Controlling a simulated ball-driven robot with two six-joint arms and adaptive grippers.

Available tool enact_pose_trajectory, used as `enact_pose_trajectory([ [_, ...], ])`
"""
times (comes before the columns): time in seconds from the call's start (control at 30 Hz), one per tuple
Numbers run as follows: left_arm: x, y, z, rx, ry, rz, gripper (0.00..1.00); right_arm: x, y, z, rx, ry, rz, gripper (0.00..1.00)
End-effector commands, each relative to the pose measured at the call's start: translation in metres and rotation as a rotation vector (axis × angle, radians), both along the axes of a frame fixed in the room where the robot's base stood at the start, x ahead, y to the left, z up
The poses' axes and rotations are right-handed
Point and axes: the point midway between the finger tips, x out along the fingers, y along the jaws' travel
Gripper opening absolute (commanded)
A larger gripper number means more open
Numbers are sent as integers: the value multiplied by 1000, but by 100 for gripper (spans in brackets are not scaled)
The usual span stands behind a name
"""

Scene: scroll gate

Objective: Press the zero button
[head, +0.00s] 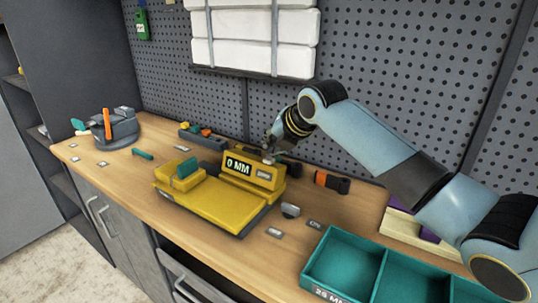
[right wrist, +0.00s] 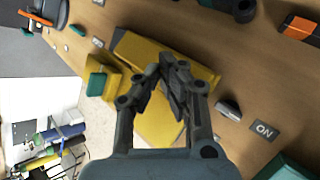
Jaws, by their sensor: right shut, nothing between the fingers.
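The yellow measuring device (head: 215,200) sits on the wooden bench, with a raised display block reading "0 MM" (head: 238,166). A small grey plate with lettering too small to read surely, perhaps the zero button (head: 264,174), is on the block's face right of the display. My right gripper (head: 270,155) is shut and empty, just above and behind the block's top edge; I cannot tell whether it touches. In the right wrist view, the shut fingers (right wrist: 172,68) are over the yellow device (right wrist: 155,120) and hide part of it. My left gripper is out of view.
A teal divided bin (head: 345,262) stands at the front right. A grey knob (head: 290,210) and an "ON" label (right wrist: 264,130) lie right of the device. A dark tool tray (head: 203,138) and an orange-black tool (head: 331,182) are near the pegboard.

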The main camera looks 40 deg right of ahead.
Motion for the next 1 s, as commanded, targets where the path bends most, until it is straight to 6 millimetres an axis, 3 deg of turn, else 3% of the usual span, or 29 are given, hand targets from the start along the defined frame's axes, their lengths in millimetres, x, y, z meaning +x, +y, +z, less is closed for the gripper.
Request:
enact_pose_trajectory([
  [0.47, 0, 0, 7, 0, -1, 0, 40, 0, 0, 7, 0, -1, 0, 0],
  [1.0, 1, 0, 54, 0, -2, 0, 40, 0, 0, 57, 0, -1, 0, 0],
])
